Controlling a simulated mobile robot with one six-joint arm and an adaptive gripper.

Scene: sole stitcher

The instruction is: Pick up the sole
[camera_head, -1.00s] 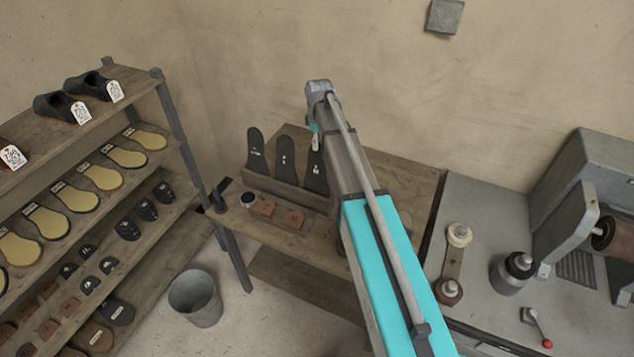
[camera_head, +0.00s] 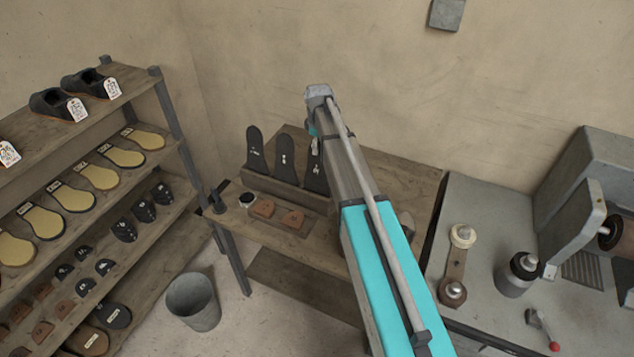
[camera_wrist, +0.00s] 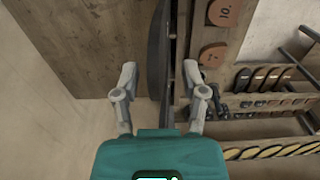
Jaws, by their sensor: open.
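Black soles stand upright in a wooden rack (camera_head: 268,183) on the wooden table: a left one (camera_head: 255,150), a middle one (camera_head: 286,155) and a right one (camera_head: 315,172), partly hidden by my arm. In the wrist view, a dark sole (camera_wrist: 157,48) shows nearly edge-on, ahead of and between my fingers. My gripper (camera_wrist: 159,76) is open and empty there. I cannot tell how far the sole is from the fingertips. In the head view my arm hides the gripper.
Brown heel pieces (camera_head: 292,219) lie on the table before the rack. A shelf (camera_head: 130,88) with shoes, yellow soles (camera_head: 73,197) and small parts stands left. A grey bucket (camera_head: 193,302) is on the floor. A grey machine (camera_head: 480,285) stands right.

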